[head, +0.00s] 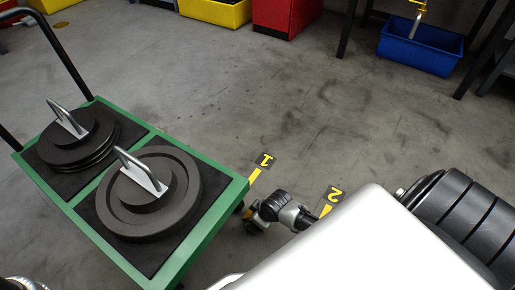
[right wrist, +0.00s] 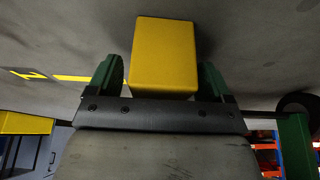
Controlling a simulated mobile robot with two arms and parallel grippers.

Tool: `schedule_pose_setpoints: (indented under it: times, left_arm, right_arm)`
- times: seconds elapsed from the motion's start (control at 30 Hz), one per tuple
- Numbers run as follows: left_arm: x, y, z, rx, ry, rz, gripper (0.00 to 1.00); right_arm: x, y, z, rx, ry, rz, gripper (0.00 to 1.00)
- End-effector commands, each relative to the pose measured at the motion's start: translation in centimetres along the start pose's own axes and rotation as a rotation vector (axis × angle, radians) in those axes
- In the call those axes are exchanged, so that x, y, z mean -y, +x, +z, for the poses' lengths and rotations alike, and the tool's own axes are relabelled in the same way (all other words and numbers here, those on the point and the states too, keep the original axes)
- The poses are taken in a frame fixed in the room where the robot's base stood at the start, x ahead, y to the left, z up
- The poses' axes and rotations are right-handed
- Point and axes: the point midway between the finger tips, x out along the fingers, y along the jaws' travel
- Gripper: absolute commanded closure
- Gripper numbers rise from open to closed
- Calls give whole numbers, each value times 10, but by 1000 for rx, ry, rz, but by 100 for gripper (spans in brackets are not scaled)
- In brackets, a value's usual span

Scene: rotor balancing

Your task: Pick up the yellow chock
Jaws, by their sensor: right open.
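The yellow chock (right wrist: 164,52) shows large in the right wrist view as a plain yellow block. It lies between the two green fingers of my right gripper (right wrist: 160,76). The fingers stand apart, with a dark gap visible between each finger and the block. In the head view my right gripper (head: 256,214) is low by the floor beside the cart's near right corner. The chock is mostly hidden there by the gripper and wrist. My left gripper is not in view.
A green cart (head: 207,236) with a black handle carries two stacks of dark discs with metal handles. A cart wheel (right wrist: 297,103) shows close by. Yellow floor markings labelled 1 (head: 262,162) and 2 (head: 333,194) lie nearby. A blue bin (head: 420,48) stands far off; the middle floor is clear.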

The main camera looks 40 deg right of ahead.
Motion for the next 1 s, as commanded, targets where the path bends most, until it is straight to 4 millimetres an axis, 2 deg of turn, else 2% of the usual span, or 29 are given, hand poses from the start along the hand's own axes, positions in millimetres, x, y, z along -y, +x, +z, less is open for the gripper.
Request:
schedule_pose_setpoints:
  times: [0.33, 0.73, 0.77, 1.0]
  left_arm:
    - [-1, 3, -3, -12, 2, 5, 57]
    - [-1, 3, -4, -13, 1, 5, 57]
    - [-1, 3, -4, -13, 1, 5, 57]
    - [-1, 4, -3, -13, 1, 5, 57]
  right_arm:
    - [0, 4, 0, 0, 0, 0, 19]
    - [0, 4, 0, 0, 1, 0, 80]
    - [0, 3, -1, -2, 1, 1, 83]
    - [-1, 3, -1, -1, 0, 1, 83]
